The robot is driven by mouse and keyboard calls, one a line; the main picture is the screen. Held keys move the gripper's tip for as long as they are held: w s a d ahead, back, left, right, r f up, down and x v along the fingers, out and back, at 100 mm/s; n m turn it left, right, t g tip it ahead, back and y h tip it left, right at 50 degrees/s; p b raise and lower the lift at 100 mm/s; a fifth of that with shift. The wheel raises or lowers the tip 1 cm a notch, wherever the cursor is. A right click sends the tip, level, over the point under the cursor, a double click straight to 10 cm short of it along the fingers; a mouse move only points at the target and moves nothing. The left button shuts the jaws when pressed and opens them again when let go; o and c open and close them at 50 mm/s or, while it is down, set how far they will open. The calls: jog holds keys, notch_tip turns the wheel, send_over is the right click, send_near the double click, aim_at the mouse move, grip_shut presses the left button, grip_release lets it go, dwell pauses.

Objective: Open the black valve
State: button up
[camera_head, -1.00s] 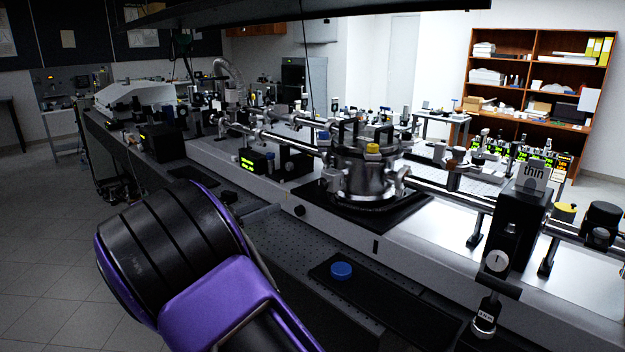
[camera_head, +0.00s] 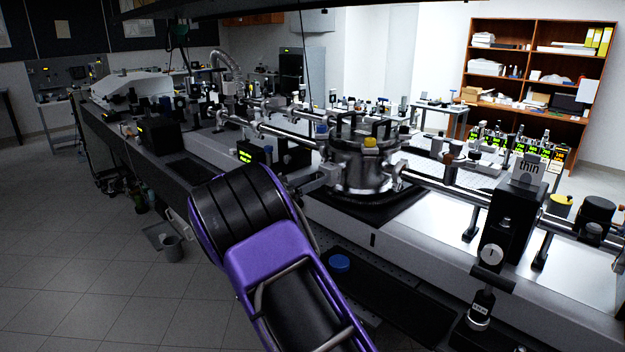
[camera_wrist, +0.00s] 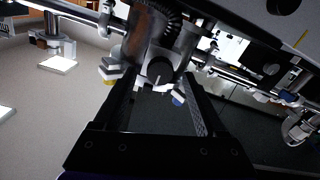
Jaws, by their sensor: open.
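The steel vacuum chamber (camera_head: 362,168) stands on a black plate on the optical table, with black handles on top. A yellow knob (camera_head: 370,142) and a blue knob (camera_head: 321,129) show on it. My gripper (camera_wrist: 158,105) is open and empty in the wrist view. The chamber's metal body (camera_wrist: 155,40) is beyond the fingers. A dark round part (camera_wrist: 160,69) faces me between them; I cannot tell for certain whether it is the black valve. In the head view, my purple and black wrist hides most of the gripper, close to the chamber's left side.
Metal beam tubes (camera_head: 450,189) run from the chamber along the table. A black post mount (camera_head: 508,222) stands at right. A blue cap (camera_head: 339,263) lies on the black strip in front. The floor (camera_head: 110,290) at left is mostly open, with a grey bin (camera_head: 172,247).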

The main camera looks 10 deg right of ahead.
jog(key=shift+w+d, duration=0.25)
jog(key=shift+d, duration=0.05)
jog(key=shift+c, duration=0.2)
grip_shut()
jog(key=shift+b, duration=0.3)
jog(key=shift+f+n+b, duration=0.15)
jog(key=shift+n+b, duration=0.6)
jog(key=shift+n, duration=8.25)
